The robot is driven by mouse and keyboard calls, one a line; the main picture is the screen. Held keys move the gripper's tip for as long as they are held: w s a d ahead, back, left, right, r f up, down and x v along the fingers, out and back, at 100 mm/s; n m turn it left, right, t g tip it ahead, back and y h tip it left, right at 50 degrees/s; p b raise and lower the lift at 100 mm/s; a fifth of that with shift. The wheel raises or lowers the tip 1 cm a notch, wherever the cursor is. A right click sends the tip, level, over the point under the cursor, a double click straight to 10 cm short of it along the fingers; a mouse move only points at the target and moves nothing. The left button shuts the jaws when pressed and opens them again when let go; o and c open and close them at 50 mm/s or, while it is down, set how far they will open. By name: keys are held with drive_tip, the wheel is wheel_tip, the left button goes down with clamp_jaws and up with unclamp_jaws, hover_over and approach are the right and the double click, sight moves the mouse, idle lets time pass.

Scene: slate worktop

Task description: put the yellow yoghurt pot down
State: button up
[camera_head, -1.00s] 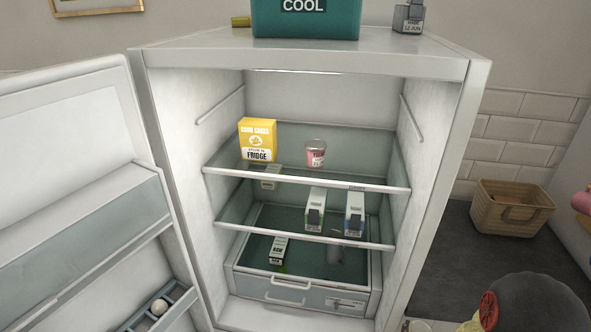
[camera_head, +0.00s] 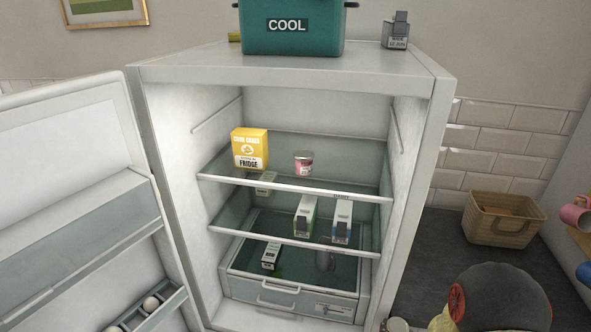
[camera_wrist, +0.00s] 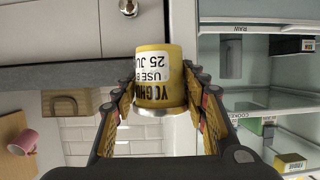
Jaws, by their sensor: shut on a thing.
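The yellow yoghurt pot (camera_wrist: 152,52) is between the fingers of my gripper (camera_wrist: 162,88) in the wrist view. The fingers are shut on its sides. Its white use-by label faces the wrist camera, and its silver rim is at the lower edge in that view. In the head view, a dark rounded part of my arm is at the bottom right, with the fridge to its left; the pot cannot be made out clearly there.
The open fridge (camera_head: 290,68) holds a yellow carton (camera_head: 249,150) and a pink pot (camera_head: 304,164) on its top shelf (camera_head: 340,192). Cartons stand lower down. The top shelf's right side is bare. A basket (camera_head: 500,222) and pink mug (camera_head: 575,216) are at the right.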

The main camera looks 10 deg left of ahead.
sight(398, 327)
wheel_tip(398, 327, up, 24)
drive_tip(key=p, duration=2.3)
drive_tip(key=shift+a, duration=0.1)
